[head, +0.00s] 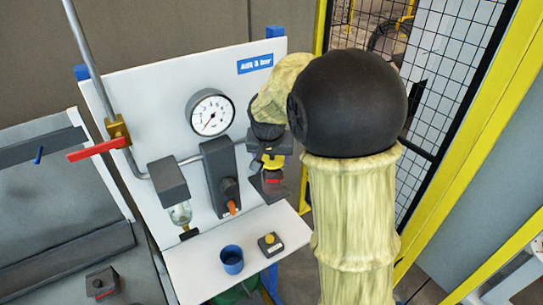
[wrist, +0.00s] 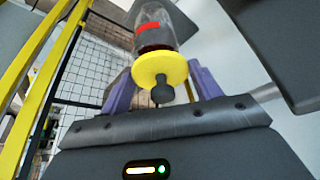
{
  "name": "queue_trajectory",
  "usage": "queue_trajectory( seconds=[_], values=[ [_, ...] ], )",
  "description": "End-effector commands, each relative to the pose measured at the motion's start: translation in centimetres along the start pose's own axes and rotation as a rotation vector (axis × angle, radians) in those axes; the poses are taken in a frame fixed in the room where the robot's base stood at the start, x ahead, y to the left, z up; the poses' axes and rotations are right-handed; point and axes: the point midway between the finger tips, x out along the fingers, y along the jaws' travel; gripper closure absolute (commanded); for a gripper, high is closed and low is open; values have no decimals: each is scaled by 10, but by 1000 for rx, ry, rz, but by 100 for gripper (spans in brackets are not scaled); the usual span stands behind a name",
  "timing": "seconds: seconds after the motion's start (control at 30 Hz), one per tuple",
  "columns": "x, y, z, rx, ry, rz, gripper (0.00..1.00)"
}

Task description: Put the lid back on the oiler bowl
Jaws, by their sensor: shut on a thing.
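The yellow lid (wrist: 158,72) with a dark knob sits between the purple fingers of my gripper (wrist: 162,82) in the wrist view, and my gripper is shut on it. The clear oiler bowl (wrist: 152,22) with a red band shows just beyond the lid. The lid overlaps the bowl's near end in this view; I cannot tell whether it is seated or a little apart. In the head view, my gripper (head: 271,151) is at the right side of the panel. The yellow lid (head: 272,162) shows under it, with red and dark parts below. My wrist and arm hide much of the oiler.
The white panel carries a gauge (head: 211,113), a regulator (head: 219,175), a filter bowl (head: 180,213) and a red valve handle (head: 90,151). A blue cup (head: 232,260) and a dark block with a yellow button (head: 270,243) stand on the shelf (head: 200,285). A mesh fence (head: 440,110) stands right.

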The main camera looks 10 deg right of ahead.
Motion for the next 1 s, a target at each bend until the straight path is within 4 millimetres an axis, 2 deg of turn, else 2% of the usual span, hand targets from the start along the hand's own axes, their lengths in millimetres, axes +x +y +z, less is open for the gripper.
queue_trajectory(
  seconds=[0.33, 1.0],
  values=[
    [-1, 6, 0, 9, 1, 3, 59],
    [-2, 4, 2, 0, 0, 0, 59]
  ],
)
